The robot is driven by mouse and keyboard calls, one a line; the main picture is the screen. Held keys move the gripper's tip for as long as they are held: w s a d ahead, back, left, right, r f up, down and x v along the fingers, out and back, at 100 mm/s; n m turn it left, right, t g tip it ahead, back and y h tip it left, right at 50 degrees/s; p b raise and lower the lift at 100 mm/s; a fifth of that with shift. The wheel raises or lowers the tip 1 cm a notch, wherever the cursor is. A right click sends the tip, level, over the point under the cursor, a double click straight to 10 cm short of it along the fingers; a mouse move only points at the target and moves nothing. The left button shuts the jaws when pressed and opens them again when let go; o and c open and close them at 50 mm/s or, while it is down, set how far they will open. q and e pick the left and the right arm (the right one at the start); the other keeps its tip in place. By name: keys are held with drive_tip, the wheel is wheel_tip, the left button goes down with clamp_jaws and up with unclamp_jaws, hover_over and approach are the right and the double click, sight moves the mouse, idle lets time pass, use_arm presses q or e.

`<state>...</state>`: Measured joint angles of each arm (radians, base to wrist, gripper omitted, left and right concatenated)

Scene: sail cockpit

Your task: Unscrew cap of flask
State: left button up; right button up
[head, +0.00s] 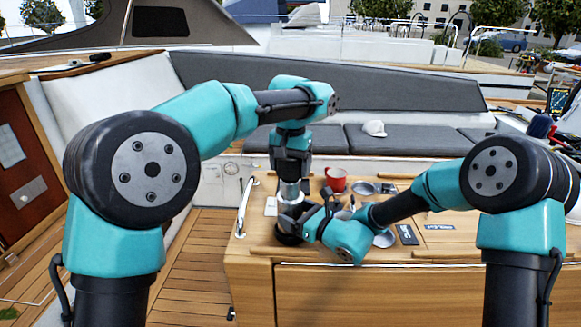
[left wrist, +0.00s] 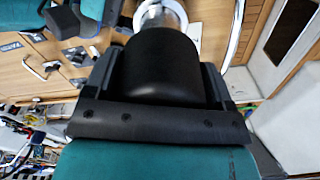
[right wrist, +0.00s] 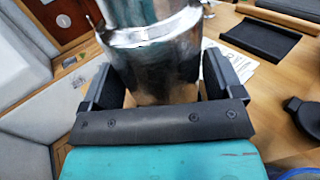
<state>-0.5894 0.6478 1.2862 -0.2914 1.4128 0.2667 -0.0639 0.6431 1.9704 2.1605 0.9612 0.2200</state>
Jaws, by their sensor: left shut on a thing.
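The flask is a shiny steel cylinder (head: 290,190) standing on the wooden table at its left end. It fills the middle of the right wrist view (right wrist: 155,60), and a bit of its steel shows in the left wrist view (left wrist: 163,15). My left gripper (head: 289,172) points down over it, shut on the black cap (left wrist: 163,70); the head view hides the cap. My right gripper (head: 293,207) is low at the flask, with one finger on each side of its steel body. I cannot tell whether those fingers press on it.
A red mug (head: 336,178) stands close behind the grippers on the table (head: 455,240). Small metal dishes and a dark flat item (head: 407,235) lie to the right, near my right forearm. A metal rail (head: 243,208) borders the table's left edge.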

drive_tip(key=shift+o, duration=1.1)
drive_tip(key=shift+d, duration=0.1)
drive_tip(key=v, duration=1)
drive_tip(key=shift+s+d, duration=0.25)
drive_tip(key=shift+d, duration=0.05)
drive_tip(key=shift+s+d, duration=0.4)
drive_tip(key=shift+a, duration=0.1)
